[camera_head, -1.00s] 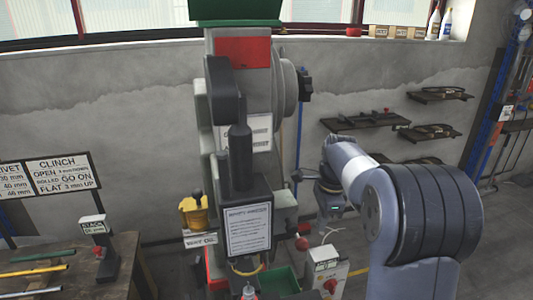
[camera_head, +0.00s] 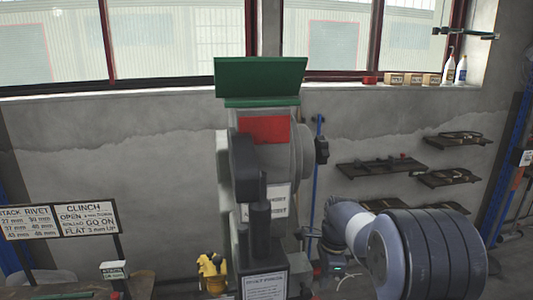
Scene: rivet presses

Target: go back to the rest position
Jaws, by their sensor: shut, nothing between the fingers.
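My arm reaches in from the lower right. Its dark wrist, with a small lit ring, shows low in the head view beside the rivet press (camera_head: 265,190), to the right of it. The fingers of my gripper do not show. The press is a tall grey machine with a red panel, a green top and a dark front column. Its lower part is cut off by the bottom edge of the picture.
A sign board (camera_head: 60,220) stands at the left above a bench (camera_head: 140,283). A yellow container (camera_head: 212,270) is left of the press. Wall shelves (camera_head: 380,167) hang at the right. Boxes and bottles (camera_head: 447,72) stand on the window sill.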

